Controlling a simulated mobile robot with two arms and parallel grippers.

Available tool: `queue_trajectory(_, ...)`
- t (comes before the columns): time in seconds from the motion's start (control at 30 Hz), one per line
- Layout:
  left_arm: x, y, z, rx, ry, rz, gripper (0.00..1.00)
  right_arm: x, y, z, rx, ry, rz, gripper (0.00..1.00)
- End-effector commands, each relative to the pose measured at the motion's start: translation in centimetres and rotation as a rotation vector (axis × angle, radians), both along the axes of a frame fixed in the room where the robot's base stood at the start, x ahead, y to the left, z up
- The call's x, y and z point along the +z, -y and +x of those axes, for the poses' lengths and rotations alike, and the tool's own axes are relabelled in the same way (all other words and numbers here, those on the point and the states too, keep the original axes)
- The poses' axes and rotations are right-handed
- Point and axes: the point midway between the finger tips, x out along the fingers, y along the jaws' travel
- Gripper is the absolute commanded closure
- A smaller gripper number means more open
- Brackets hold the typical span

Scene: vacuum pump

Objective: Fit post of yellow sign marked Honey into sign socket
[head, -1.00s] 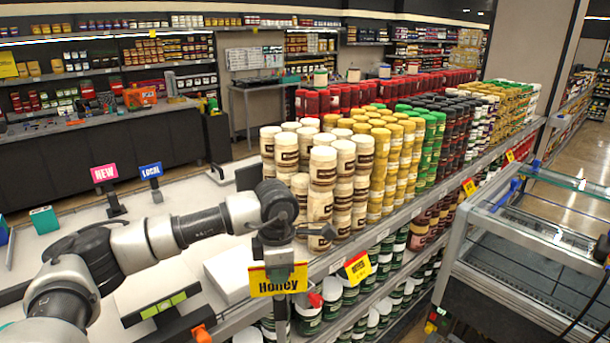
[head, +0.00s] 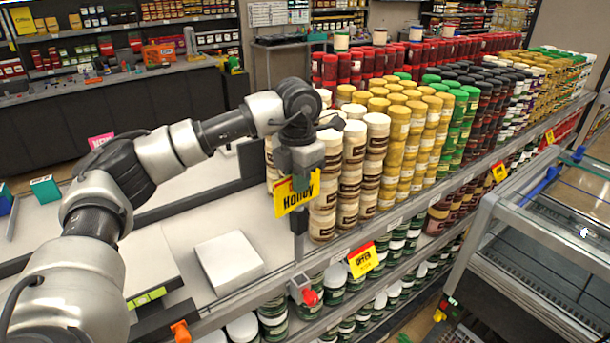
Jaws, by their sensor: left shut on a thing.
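The yellow sign marked Honey (head: 297,197) hangs under my left gripper (head: 300,172), which is shut on it. The sign is slightly tilted in the picture. Its dark post (head: 299,246) points down below the board. A small grey block with a red knob (head: 303,290), which looks like the sign socket, sits on the shelf's front edge below the post. The post's lower end appears just above this block; I cannot tell whether they touch. The gripper hides the sign's top. My right gripper is not in view.
Stacked cream-lidded jars (head: 352,175) stand close behind and right of the sign. A yellow and red offer sign (head: 363,260) is on the shelf edge to the right. A white box (head: 228,262) lies left on the pale surface. A glass-topped case (head: 545,245) stands at the right.

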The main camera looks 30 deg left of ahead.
Motion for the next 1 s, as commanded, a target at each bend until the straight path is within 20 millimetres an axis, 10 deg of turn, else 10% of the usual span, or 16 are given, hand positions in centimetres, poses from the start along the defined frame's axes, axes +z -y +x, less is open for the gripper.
queue_trajectory(0.2,-1.1,0.0,0.0,-0.001,0.000,0.000,1.00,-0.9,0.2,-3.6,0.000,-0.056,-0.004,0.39)
queue_trajectory(0.6,-3.1,0.0,0.0,-0.001,-0.001,0.001,1.00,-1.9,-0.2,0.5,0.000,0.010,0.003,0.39)
queue_trajectory(1.0,-5.1,0.0,0.0,-0.001,0.000,0.000,1.00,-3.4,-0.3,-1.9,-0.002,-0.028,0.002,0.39)
